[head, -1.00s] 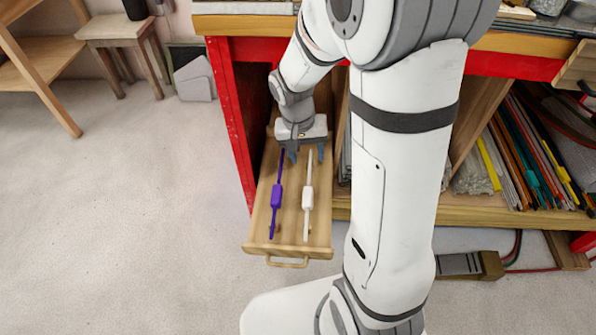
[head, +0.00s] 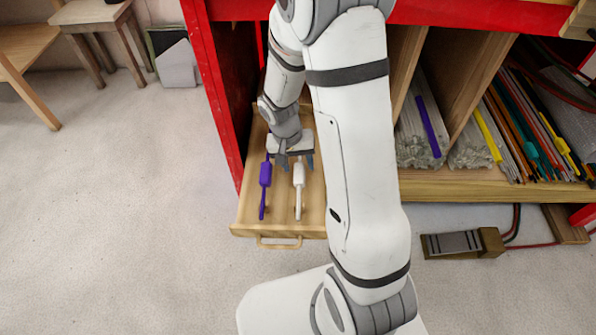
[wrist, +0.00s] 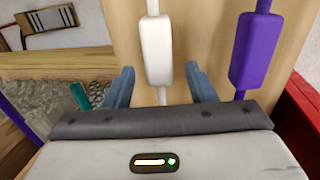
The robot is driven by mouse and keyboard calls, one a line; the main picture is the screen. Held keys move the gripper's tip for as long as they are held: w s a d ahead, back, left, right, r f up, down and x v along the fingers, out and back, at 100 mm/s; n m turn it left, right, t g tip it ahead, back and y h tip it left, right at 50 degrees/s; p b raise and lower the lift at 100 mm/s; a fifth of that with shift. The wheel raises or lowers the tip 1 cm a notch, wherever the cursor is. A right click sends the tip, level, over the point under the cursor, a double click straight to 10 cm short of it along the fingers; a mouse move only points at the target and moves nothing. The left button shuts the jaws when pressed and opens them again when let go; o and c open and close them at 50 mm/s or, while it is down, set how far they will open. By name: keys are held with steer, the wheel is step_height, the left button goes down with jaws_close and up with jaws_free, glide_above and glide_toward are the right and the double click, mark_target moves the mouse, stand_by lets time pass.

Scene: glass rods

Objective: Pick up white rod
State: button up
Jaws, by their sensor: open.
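The white rod (head: 299,178) lies lengthwise in the open wooden drawer (head: 272,229), with a thicker block on its shaft. The purple rod (head: 265,175) lies beside it, to its left in the head view. My gripper (head: 295,162) is open above the drawer. In the wrist view the white rod (wrist: 158,50) runs between the two blue fingertips (wrist: 160,85) of my gripper, apart from both. The purple rod (wrist: 257,50) is outside the right finger there. Part of the white rod is hidden under my gripper.
The red cabinet frame (head: 222,100) rises left of the drawer. Shelf compartments with many coloured rods (head: 530,130) are at the right. A stool (head: 95,15) stands at the back left. The floor (head: 120,220) left of the drawer is clear.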

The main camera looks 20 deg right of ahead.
steer(key=c, duration=1.1)
steer(key=shift+r, duration=0.15)
